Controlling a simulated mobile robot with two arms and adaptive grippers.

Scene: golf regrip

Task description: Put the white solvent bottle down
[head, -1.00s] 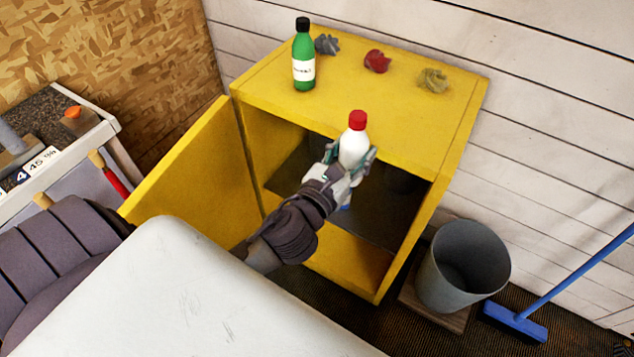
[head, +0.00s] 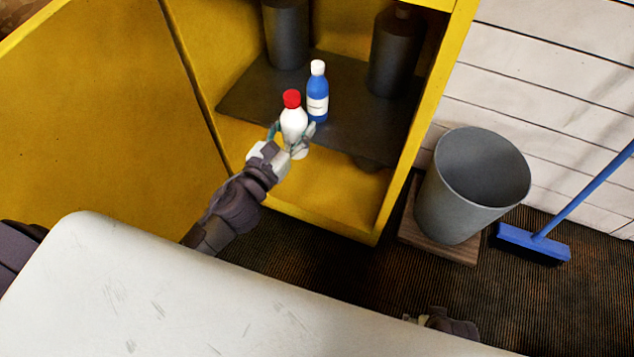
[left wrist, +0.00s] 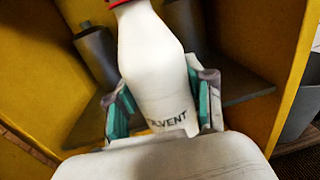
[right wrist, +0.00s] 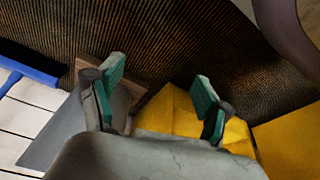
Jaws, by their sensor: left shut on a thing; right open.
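The white solvent bottle (head: 293,121) with a red cap is held upright by my left gripper (head: 291,141), in front of the open yellow cabinet's dark shelf (head: 352,132). In the left wrist view the bottle (left wrist: 150,62) stands between the two teal-padded fingers, its label partly readable. A blue bottle (head: 317,92) with a white cap stands on the shelf just behind and to the right of it. My right gripper (right wrist: 157,100) is open and empty in the right wrist view; only a small part of it shows at the bottom of the head view.
Two dark containers (head: 287,35) (head: 396,52) stand at the back of the shelf. The cabinet's open door (head: 95,120) is at the left. A grey bucket (head: 470,190) and a blue broom (head: 533,242) are at the right. The shelf's front left part is bare.

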